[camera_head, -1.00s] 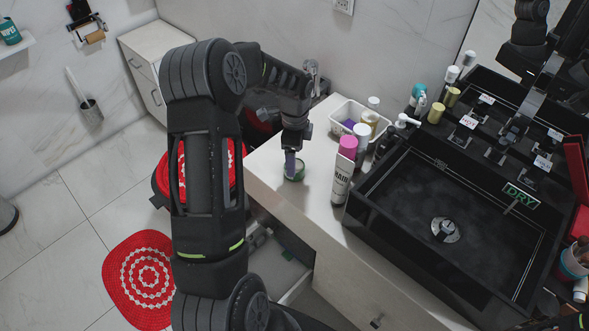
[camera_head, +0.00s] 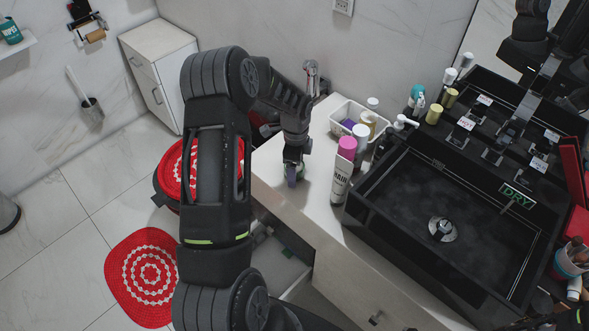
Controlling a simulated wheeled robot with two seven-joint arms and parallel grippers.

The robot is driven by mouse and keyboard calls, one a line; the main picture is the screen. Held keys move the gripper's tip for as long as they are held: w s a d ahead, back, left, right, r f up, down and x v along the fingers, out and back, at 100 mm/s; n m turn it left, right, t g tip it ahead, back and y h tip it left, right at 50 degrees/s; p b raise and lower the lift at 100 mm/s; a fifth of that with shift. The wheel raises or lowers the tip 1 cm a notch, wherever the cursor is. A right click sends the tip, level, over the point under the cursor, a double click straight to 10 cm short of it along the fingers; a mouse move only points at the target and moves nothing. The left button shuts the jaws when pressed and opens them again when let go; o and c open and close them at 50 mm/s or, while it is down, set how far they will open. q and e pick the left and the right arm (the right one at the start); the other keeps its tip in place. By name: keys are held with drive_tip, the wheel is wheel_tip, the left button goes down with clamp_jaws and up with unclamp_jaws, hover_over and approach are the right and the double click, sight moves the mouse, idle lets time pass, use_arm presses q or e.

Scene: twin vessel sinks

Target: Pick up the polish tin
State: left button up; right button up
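The polish tin (camera_head: 300,168) is a small round green tin near the left end of the pale counter, left of the hair bottle. My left gripper (camera_head: 292,182) points down at it. Its fingers cover much of the tin, and only a green edge and a bit of pale top show beside them. I cannot tell whether the fingers are around the tin, touching it or just in front of it, nor how wide they are apart.
A white hair bottle with pink cap (camera_head: 344,170) stands close right of the tin. A white basket of toiletries (camera_head: 345,112) is behind it. The black sink (camera_head: 420,215) fills the right. A drawer below (camera_head: 280,272) is open.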

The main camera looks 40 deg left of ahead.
use_arm(q)
drive_tip(key=shift+c, duration=0.5)
drive_tip(key=c, duration=1.5)
drive_tip(key=shift+r, duration=0.1)
wheel_tip(320, 180, up, 10)
drive_tip(key=shift+f+b, duration=0.1)
drive_tip(key=shift+b, duration=1)
